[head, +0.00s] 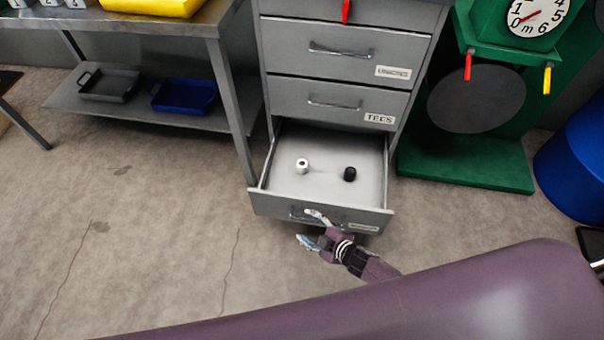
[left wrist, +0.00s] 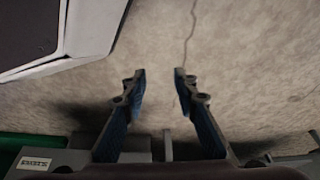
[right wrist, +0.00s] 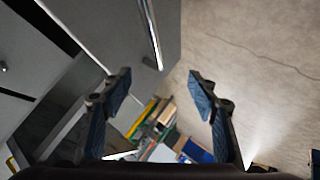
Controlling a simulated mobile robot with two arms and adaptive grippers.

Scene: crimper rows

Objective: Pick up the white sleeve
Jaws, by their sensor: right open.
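The white sleeve (head: 302,166) stands in the left part of the open bottom drawer (head: 325,187). A black sleeve (head: 349,174) stands to its right, apart from it. My right gripper (head: 306,226) is open and empty at the outside of the drawer front, close to its handle. In the right wrist view this gripper (right wrist: 158,80) has its fingers spread, with a metal bar beyond them. My left gripper (left wrist: 159,75) shows only in its wrist view, open and empty over the floor. Neither wrist view shows the white sleeve.
A green scale (head: 466,162) and a blue barrel (head: 572,165) stand right.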

